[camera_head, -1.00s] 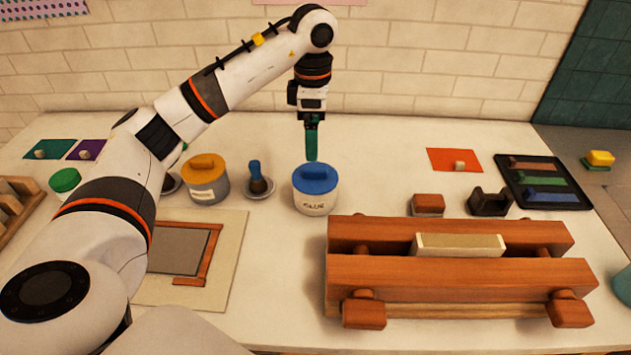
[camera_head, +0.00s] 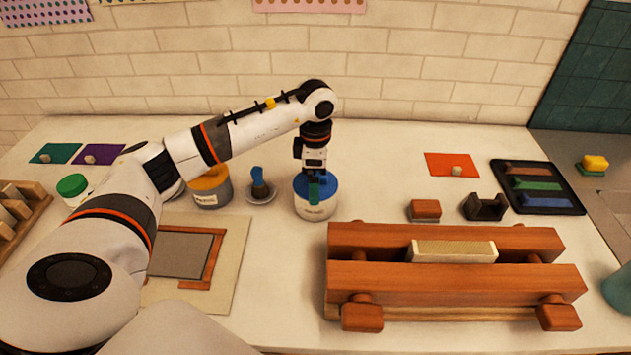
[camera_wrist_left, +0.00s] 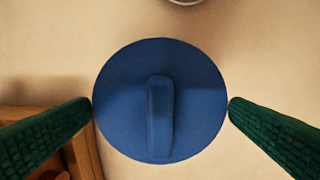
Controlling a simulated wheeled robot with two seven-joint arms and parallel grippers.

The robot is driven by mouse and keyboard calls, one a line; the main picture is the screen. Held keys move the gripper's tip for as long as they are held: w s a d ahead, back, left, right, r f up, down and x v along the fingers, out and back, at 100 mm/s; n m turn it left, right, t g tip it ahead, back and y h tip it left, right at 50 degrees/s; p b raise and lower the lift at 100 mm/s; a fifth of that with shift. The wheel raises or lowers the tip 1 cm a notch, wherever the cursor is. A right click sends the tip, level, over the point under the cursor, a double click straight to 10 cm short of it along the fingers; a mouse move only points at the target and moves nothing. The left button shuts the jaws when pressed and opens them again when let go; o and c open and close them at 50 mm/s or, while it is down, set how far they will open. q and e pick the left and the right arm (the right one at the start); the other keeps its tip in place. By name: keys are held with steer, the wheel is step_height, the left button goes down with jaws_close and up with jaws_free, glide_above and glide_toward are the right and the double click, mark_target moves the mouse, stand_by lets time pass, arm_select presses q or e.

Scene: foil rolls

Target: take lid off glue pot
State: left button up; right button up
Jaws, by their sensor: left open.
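My left gripper (camera_head: 314,192) is down at the lid, pointing downward. Its green fingers are open, one on each side of the lid in the wrist view; I cannot tell whether they touch its rim. The gripper hides part of the lid in the head view. My right gripper is not in view.
A pot with an orange lid (camera_head: 211,188) and a brush on a small dish (camera_head: 260,190) stand left of the glue pot. A wooden press (camera_head: 455,285) stands close in front to the right. The table right of the pot has free room.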

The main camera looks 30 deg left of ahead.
arm_select(q)
steer(key=c, duration=0.6)
steer(key=shift+c, duration=0.2)
